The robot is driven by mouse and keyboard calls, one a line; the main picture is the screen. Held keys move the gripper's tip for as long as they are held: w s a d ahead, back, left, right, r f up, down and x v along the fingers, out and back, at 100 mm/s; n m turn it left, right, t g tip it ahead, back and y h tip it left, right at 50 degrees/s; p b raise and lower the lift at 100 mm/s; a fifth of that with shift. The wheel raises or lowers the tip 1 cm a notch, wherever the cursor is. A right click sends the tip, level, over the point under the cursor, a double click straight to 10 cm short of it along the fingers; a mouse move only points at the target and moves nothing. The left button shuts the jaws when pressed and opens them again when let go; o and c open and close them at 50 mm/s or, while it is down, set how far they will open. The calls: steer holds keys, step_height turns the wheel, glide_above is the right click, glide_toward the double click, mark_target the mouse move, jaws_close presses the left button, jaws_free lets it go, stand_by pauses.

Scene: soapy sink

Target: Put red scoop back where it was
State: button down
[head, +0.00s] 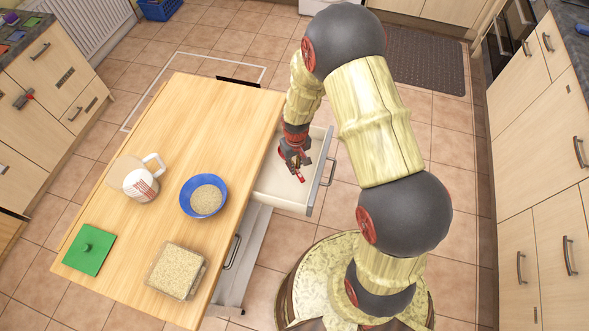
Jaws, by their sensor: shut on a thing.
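The red scoop (301,177) shows as small red parts at my gripper (296,165), which is shut on it. My gripper covers much of the scoop, so its full shape is hidden. Both are at or above the open top drawer (268,191) on the right side of the wooden table. The visible part of the drawer's floor is pale and bare. I cannot tell whether the scoop touches the drawer floor.
A lower drawer (251,252) also sticks out. Cabinets (540,190) stand at right.

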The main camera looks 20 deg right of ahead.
steer(key=shift+w+f, duration=0.3)
steer(key=shift+f, duration=0.1)
steer(key=shift+w+d+f+b, duration=0.1)
steer(key=shift+f+b, duration=0.4)
steer(key=shift+f, duration=1.1)
steer(key=shift+f, duration=0.1)
steer(key=c, duration=1.8)
jaws_free()
steer(key=shift+c, duration=0.2)
